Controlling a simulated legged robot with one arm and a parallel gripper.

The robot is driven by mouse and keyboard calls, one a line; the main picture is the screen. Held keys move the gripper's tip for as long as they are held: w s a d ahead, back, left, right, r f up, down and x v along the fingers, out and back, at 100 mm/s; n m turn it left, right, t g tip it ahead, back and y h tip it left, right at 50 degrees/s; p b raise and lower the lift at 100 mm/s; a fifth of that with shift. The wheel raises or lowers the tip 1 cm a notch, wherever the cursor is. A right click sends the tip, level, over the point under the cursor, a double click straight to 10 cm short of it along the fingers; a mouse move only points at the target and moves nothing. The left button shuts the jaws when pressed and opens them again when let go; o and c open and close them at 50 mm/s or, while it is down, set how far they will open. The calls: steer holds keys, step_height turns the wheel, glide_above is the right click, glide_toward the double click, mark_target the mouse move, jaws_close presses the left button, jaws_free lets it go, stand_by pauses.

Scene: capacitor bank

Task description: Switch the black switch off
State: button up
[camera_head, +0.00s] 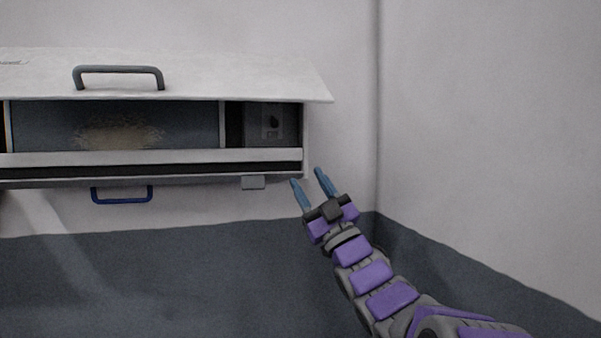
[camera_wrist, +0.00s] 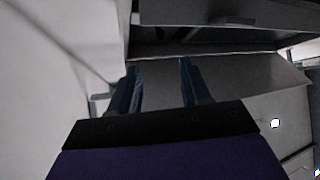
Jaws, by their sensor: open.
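The black switch (camera_head: 273,121) shows as a small dark shape on a grey plate inside the right end of a wall cabinet (camera_head: 200,156). It is small and blurred, and I cannot tell its position. My gripper (camera_head: 307,177) is open and empty, with two blue fingers pointing up and left. In the head view it appears just below and right of the cabinet's lower right corner, apart from the switch. In the wrist view my gripper (camera_wrist: 158,68) shows both fingers spread, with the cabinet's edge beyond them. I cannot make out the switch in the wrist view.
The cabinet's lid (camera_head: 200,78), with a grey handle (camera_head: 119,70), is raised above the opening. A blue handle (camera_head: 121,194) and a small grey block (camera_head: 253,182) are below the cabinet. A wall (camera_head: 490,130) stands at right; space between it and the cabinet is free.

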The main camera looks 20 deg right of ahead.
steer(key=shift+v, duration=1.15)
steer(key=s+f+m+g+h+b, duration=0.3)
steer(key=f+m+g+h, duration=0.25)
steer(key=f, duration=1.05)
steer(key=s+f+m+g+h+b, duration=0.3)
steer(key=f+g+h, duration=0.4)
steer(key=f, duration=1)
steer(key=s+a+f+m+g+b, duration=0.15)
steer(key=s+f+g, duration=0.55)
steer(key=s+f, duration=0.85)
steer(key=s+a+f+g, duration=0.1)
steer(key=s+g, duration=0.1)
steer(key=s, duration=0.4)
steer(key=s+a+f+g+y, duration=0.1)
steer(key=s+a+g, duration=0.1)
steer(key=s, duration=0.5)
steer(key=s+a+f+m+g+b, duration=0.1)
steer(key=s+g, duration=0.2)
steer(key=s, duration=0.4)
steer(key=shift+a+f, duration=0.25)
steer(key=shift+f, duration=0.1)
